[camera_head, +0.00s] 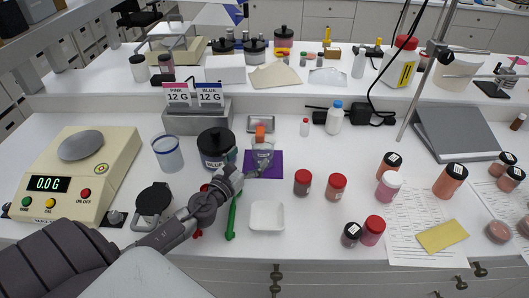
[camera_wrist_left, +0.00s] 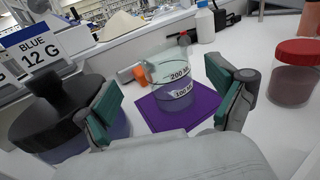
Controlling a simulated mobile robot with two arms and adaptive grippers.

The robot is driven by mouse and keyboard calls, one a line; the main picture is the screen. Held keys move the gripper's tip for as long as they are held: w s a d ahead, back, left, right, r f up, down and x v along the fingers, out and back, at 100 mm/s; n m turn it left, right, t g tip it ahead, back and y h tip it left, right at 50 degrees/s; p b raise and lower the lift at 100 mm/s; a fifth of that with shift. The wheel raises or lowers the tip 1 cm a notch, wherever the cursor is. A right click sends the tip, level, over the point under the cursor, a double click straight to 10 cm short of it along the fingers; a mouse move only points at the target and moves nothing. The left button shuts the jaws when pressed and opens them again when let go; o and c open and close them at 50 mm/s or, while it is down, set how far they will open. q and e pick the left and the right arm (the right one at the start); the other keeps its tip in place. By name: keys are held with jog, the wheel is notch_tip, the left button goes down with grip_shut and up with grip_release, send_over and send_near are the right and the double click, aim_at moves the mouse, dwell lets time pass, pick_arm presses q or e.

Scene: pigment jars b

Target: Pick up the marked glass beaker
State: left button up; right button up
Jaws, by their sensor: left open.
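The marked glass beaker (camera_head: 263,155) stands upright on a purple mat (camera_head: 277,172) in the middle of the bench. In the left wrist view the clear beaker (camera_wrist_left: 172,88) shows 200 ML and 100 ML marks, and the purple mat (camera_wrist_left: 205,112) lies under it. My left gripper (camera_head: 254,166) is open, low over the bench at the near side of the beaker. In the wrist view its two green-padded fingers (camera_wrist_left: 163,103) stand to either side of the beaker, with visible gaps. My right gripper is not in view.
A black-lidded jar (camera_head: 216,148) stands close left of the gripper; a plain beaker (camera_head: 168,154) is farther left. An orange-topped item (camera_head: 260,132) is behind the marked beaker. A white weighing dish (camera_head: 266,217), green spatula (camera_head: 232,218) and red-lidded jar (camera_head: 303,183) are nearby.

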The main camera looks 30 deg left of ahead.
aim_at(268, 138)
pick_arm(q)
jog(key=w, duration=0.4)
jog(key=shift+w+a, duration=0.1)
jog(key=shift+w+f, duration=0.1)
jog(key=shift+w, duration=0.45)
jog(key=w, duration=0.4)
jog(key=shift+w+f, duration=0.2)
jog(key=shift+w, duration=0.15)
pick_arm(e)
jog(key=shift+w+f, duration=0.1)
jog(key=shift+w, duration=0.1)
pick_arm(q)
jog(key=shift+s, duration=0.1)
jog(key=c, duration=1.2)
jog(key=shift+o, duration=0.2)
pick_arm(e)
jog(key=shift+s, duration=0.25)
pick_arm(q)
jog(key=shift+r, duration=0.15)
